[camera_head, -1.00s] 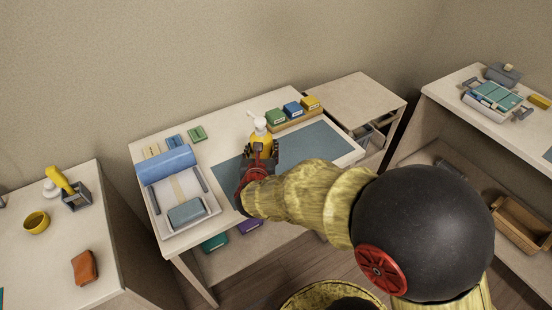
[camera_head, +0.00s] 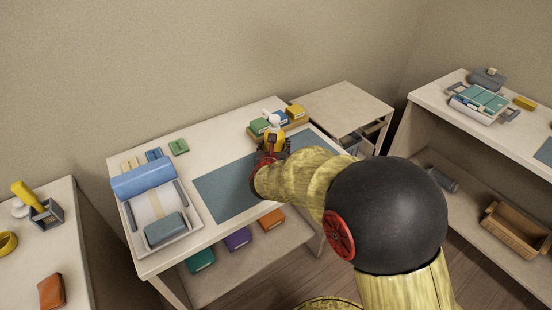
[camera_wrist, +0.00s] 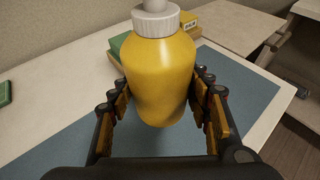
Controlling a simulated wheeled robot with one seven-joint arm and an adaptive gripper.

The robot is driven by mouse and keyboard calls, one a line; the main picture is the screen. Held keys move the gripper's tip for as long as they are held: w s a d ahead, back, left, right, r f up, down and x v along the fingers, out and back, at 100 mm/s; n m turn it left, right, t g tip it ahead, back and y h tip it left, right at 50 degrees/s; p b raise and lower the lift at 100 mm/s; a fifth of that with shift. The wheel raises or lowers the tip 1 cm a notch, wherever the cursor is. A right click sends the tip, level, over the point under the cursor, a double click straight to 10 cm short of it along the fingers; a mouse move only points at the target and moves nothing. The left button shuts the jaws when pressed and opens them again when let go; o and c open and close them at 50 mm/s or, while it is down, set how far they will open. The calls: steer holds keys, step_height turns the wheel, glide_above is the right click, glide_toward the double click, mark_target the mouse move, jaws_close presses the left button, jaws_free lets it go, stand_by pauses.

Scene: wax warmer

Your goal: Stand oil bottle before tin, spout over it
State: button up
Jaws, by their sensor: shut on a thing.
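The yellow oil bottle (camera_head: 276,132) has a white pump top with a spout and stands upright between my fingers. It also fills the middle of the wrist view (camera_wrist: 160,75). My gripper (camera_head: 272,148) is shut on its sides. The bottle is over the far part of the blue-grey mat (camera_head: 225,190), in front of a rack of small coloured boxes. I cannot tell whether its base touches the mat. I cannot make out which thing is the tin.
The boxes behind the bottle are green (camera_head: 258,126) and yellow (camera_head: 295,111), with a blue one partly hidden. A white tray (camera_head: 196,232) with a blue roll (camera_head: 143,182) is left on the table. The mat's left part is clear.

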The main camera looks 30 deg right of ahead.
steer(key=shift+w+d+f, duration=0.4)
steer(key=shift+d+f, duration=0.1)
steer(key=shift+f, duration=0.15)
steer(key=shift+w+d+f+b, duration=0.15)
steer(key=shift+f+b, duration=0.95)
steer(key=shift+f, duration=0.65)
steer(key=shift+f, duration=0.15)
steer(key=o, duration=1.4)
steer(key=shift+o, duration=0.2)
